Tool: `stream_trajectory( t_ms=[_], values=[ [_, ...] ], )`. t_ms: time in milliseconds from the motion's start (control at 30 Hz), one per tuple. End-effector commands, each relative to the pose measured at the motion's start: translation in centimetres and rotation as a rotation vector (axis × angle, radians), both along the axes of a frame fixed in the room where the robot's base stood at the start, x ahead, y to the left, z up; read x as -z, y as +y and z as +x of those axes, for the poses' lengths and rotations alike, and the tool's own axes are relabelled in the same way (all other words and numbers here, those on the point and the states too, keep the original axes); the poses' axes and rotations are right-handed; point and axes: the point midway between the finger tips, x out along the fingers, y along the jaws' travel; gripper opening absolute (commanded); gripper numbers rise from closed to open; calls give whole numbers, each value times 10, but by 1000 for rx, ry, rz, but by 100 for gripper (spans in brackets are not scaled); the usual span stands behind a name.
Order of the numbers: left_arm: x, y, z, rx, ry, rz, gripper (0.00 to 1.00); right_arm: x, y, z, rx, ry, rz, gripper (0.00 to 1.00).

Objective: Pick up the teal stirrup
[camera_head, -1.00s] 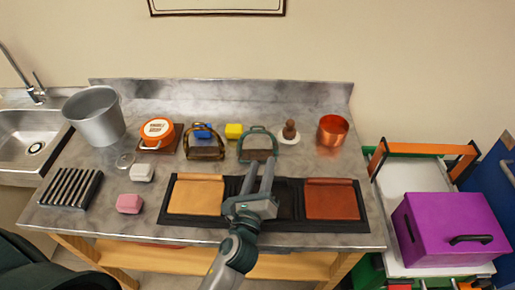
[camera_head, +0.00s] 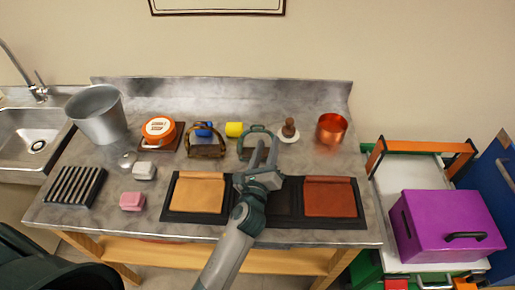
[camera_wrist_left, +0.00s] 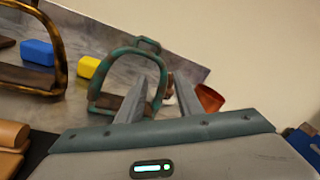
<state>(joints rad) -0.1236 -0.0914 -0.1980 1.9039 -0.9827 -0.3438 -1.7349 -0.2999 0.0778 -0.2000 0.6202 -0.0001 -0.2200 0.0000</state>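The teal stirrup (camera_head: 246,148) stands upright on the metal counter, with a teal arch and a brown tread. In the left wrist view the teal stirrup (camera_wrist_left: 107,101) is just beyond my fingers. My left gripper (camera_head: 266,146) is open and empty, its fingertips pointing at the stirrup from the front and overlapping its right side in the head view. In the left wrist view my left gripper (camera_wrist_left: 153,82) has its left finger in front of the stirrup's right side, and its right finger lies to the right. I cannot tell if they touch. My right gripper is not in view.
A bronze stirrup (camera_head: 206,153) stands left of the teal one. A wooden-handled tool (camera_head: 289,128) on a white disc and a copper cup (camera_head: 331,129) stand to the right. Yellow (camera_head: 234,129) and blue (camera_head: 203,129) blocks lie behind. A dark tray (camera_head: 270,210) with leather pieces lies in front.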

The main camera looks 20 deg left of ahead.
Motion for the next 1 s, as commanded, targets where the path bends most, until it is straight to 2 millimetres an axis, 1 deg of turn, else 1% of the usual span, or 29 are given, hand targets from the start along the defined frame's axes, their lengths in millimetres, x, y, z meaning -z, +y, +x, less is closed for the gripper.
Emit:
stream_trajectory(
  t_ms=[33,200,300,400,867,900,967,1000],
  values=[
    [-4,0,6,-1,-1,-1,33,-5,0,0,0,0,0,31],
    [-8,0,27,-1,0,-2,33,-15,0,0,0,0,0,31],
    [-6,1,38,0,0,-1,33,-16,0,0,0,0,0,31],
    [-5,1,44,0,0,-1,33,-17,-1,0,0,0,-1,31],
    [-5,2,45,0,0,-1,33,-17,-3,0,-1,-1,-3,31],
    [-5,2,45,0,0,-1,30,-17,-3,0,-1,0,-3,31],
    [-5,2,45,0,0,-1,16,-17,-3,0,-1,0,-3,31],
    [-5,2,45,0,0,-1,6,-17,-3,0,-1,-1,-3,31]
  ],
)
